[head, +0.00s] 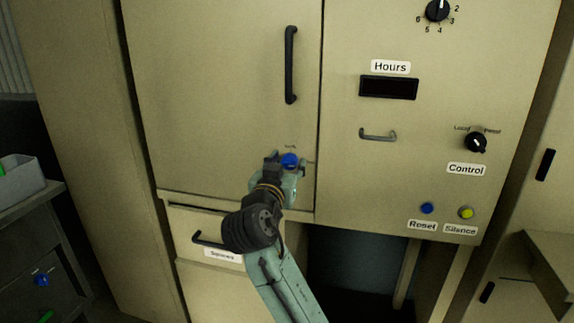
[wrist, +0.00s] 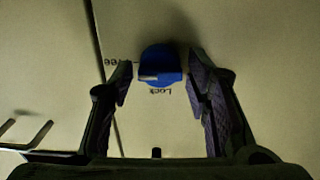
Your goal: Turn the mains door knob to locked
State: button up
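The blue knob (head: 290,160) is on the lower right of the tall cabinet door, below its black handle. In the wrist view the blue knob (wrist: 160,62) has a white mark on its left side, toward the label ending in "ee". The "Lock" label (wrist: 160,91) shows upside down below it there; in the head view a small label sits above the knob. My gripper (wrist: 161,72) is open, with one finger on each side of the knob and a visible gap on both sides. In the head view my gripper (head: 280,168) partly covers the knob.
The black door handle (head: 291,65) is above. To the right, a panel carries a Control knob (head: 476,142), a metal handle (head: 378,135), and Reset (head: 428,208) and Silence (head: 466,212) buttons. A Spares drawer (head: 205,225) is below. A grey cart (head: 35,215) stands at left.

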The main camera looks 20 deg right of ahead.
grip_shut()
dwell(0.3)
jog(key=shift+n, duration=0.4)
jog(key=n, duration=0.2)
jog(key=shift+a+n, duration=0.1)
jog(key=shift+n, duration=0.2)
jog(key=n, duration=0.5)
jog(key=shift+w+n, duration=0.1)
jog(key=shift+n, duration=0.2)
jog(key=n+p, duration=0.1)
jog(key=n, duration=0.3)
jog(key=shift+a+f+n+p, duration=0.15)
jog(key=shift+n+p, duration=0.35)
jog(key=shift+n, duration=2)
